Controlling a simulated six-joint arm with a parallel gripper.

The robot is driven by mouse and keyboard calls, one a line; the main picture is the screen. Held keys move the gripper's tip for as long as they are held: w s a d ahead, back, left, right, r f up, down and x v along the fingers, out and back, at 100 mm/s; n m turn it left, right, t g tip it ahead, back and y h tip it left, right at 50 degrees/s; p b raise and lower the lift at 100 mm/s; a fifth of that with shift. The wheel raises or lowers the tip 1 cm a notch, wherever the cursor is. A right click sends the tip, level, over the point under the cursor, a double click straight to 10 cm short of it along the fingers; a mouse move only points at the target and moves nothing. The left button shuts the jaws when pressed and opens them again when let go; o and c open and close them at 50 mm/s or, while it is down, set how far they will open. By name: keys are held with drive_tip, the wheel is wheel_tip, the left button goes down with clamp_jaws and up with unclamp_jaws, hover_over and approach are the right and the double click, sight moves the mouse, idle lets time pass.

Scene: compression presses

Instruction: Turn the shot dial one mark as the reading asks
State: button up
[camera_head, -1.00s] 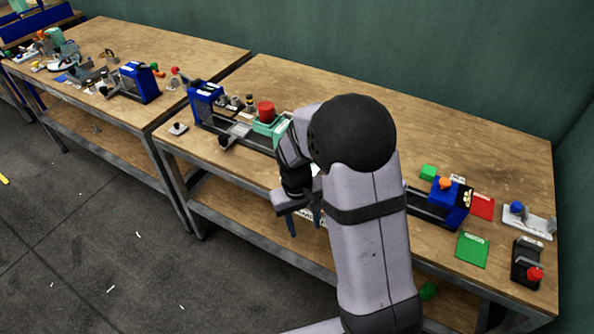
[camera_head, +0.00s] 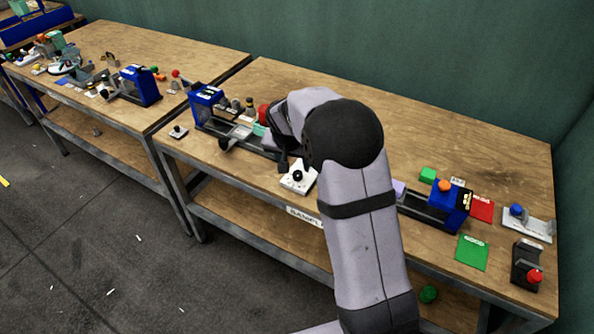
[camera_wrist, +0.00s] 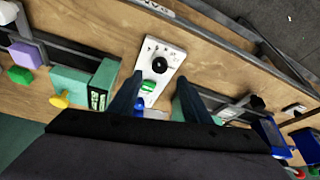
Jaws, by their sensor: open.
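The shot dial appears to be the black round knob (camera_wrist: 159,64) on a white plate (camera_wrist: 172,52) with small dark marks beside it. In the head view the knob (camera_head: 298,175) sits on its plate (camera_head: 291,186) near the table's front edge, left of my arm. My gripper (camera_wrist: 159,75) is open in the wrist view, its two dark fingers apart on either side of the plate's lower part, with the knob between and just beyond the tips. Contact cannot be judged. A green and white piece (camera_wrist: 148,86) shows between the fingers. In the head view my arm hides the gripper.
A teal block (camera_wrist: 105,78) with a small display, too small to read, stands left of the fingers. A blue press (camera_head: 207,105) is left on the table; another blue unit (camera_head: 449,208) with an orange knob is right. Bare wood lies along the back.

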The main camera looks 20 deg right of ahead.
sight(298, 173)
drive_tip(key=shift+p+x, duration=0.7)
drive_tip(key=shift+x, duration=2.6)
drive_tip(key=c, duration=1)
